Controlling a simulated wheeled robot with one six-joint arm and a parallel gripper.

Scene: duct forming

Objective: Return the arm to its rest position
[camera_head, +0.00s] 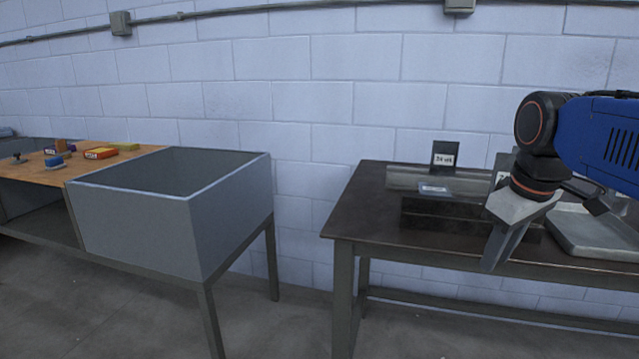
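My gripper (503,243) hangs from my blue and black arm at the right of the view, pointing down in front of the dark table. Its grey fingers overlap in this view, so the gap between them does not show. I see no object in it. The dark table (375,205) carries a grey metal piece (405,178) along its back, a small labelled block (436,188), and an upright dark sign (445,155) with white lettering. The arm hides part of the table's right side.
A grey open-topped bin (140,230) on legs stands at the left, beside a wooden bench (50,178) with several small coloured items. Floor is clear between the bin and the table. A block wall closes the back.

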